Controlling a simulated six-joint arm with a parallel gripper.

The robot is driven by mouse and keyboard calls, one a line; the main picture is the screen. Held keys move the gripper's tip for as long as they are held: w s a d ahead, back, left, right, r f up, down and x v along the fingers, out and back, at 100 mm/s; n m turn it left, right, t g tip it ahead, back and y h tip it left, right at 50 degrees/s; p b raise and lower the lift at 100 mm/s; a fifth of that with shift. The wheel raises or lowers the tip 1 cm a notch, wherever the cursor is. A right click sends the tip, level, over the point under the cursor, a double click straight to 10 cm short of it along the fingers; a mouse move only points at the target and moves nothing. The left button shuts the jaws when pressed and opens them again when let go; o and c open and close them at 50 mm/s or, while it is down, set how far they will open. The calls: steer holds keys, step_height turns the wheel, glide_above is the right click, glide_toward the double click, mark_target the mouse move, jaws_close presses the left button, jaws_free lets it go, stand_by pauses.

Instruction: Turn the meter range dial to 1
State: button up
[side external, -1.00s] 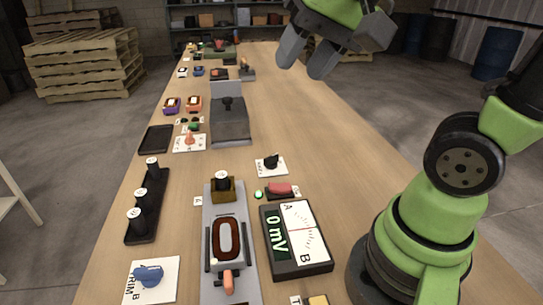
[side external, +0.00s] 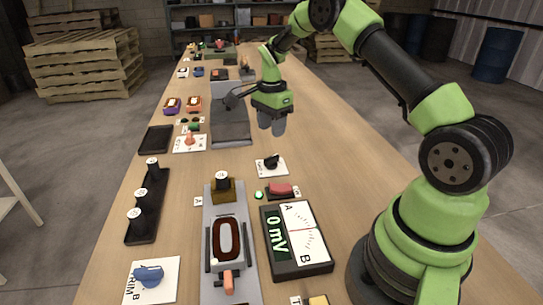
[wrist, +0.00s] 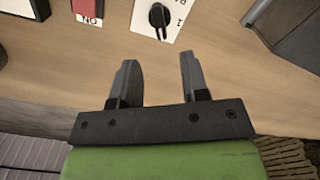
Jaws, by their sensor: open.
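The meter (side external: 296,240) is a dark box with a green "0 mV" display and a white needle face marked A and B. My gripper (side external: 271,121) is open and empty, above the table and behind the dial. In the wrist view my gripper (wrist: 163,82) has its fingers apart, with the dial beyond them.
A red button block (side external: 281,190) sits between dial and meter. A grey track (side external: 212,285) holds a coil part (side external: 228,240). A grey stand (side external: 231,130) is left of my gripper. The table right of the dial is clear.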

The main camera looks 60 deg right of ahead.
mark_target(272, 157)
step_height(272, 157, down, 9)
steer(key=shift+f, duration=0.2)
stand_by(0.3)
jaws_close()
